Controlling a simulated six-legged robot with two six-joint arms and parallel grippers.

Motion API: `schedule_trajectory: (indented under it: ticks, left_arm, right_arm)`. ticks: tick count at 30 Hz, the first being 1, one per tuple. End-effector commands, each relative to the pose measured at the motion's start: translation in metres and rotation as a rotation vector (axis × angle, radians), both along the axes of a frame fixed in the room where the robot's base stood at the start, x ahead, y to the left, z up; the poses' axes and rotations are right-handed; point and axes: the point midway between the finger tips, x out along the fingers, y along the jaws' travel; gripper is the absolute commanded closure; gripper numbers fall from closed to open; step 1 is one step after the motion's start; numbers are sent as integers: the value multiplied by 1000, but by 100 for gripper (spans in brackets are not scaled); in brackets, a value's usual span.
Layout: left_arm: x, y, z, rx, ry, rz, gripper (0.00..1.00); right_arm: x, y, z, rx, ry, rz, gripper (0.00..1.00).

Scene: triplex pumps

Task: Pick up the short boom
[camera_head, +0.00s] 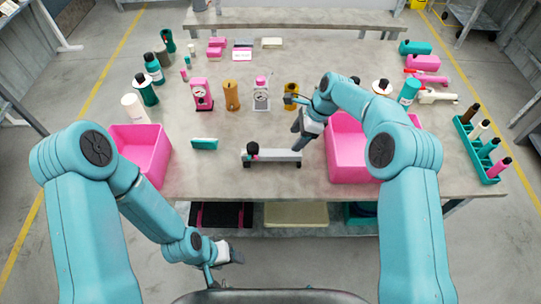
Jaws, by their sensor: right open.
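I cannot tell for sure which piece is the short boom.
Pink bins stand left (147,148) and right (346,147) of the bar. A teal block (204,144) lies to its left. Pink, gold and white gauge-like pieces stand behind it. A teal rack (480,150) sits at the right edge.

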Motion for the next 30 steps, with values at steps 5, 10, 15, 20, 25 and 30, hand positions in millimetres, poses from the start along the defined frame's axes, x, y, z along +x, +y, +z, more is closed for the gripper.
schedule_trajectory:
  ticks: [5,10,15,20,25,30]
  left_arm:
    - [0,0,0,0,0,0,36]
    - [0,0,0,0,0,0,36]
    - [0,0,0,0,0,0,36]
    - [0,0,0,0,0,0,36]
    - [0,0,0,0,0,0,36]
    - [0,0,0,0,0,0,36]
  right_arm:
    - [-1,14,-34,-1,2,0,36]
    - [0,22,-53,-1,0,0,36]
    - [-1,30,-70,-1,1,2,36]
    - [-2,40,-94,-1,1,2,36]
    - [-2,44,-104,-1,0,1,36]
    - [-1,44,-104,-1,0,1,36]
